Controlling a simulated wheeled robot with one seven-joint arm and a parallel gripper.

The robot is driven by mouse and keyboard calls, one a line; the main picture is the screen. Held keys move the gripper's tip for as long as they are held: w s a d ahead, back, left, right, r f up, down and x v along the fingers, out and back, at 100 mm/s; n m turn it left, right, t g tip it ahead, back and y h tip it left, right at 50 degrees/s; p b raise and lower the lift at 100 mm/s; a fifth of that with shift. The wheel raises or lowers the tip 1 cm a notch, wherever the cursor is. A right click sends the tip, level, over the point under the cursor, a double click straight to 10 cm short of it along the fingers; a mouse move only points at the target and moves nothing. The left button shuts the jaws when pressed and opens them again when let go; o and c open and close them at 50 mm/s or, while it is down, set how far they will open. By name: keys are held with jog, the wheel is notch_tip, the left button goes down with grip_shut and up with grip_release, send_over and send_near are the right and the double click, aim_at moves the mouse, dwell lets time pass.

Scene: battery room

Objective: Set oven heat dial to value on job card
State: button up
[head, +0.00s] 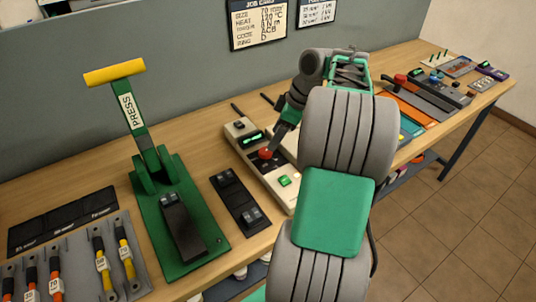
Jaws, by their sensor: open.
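The job card (258,22) hangs on the grey partition at the back. Its HEAT line seems to read 120 °C, but the print is small. A beige unit (240,127) with a lit green display (251,139), a red round knob (265,154) and a green button (284,181) sits on the bench. I cannot tell whether the red knob is the heat dial. My gripper (276,145) is open, pointing down over this unit close to the red knob; contact is unclear. My arm hides the unit's right side.
A green press (180,220) with a yellow handle stands left of the unit, with a black block strip (240,202) between them. Cable lugs lie on a grey tray (76,262) at front left. Tools and trays crowd the bench's right end. Tiled floor lies right.

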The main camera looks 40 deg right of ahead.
aim_at(266, 151)
jog(key=x, duration=0.6)
jog(key=shift+w+a+f+b, duration=0.1)
jog(key=shift+a+f+b, duration=0.1)
jog(key=shift+b, duration=0.1)
jog(key=shift+c, duration=0.2)
grip_shut()
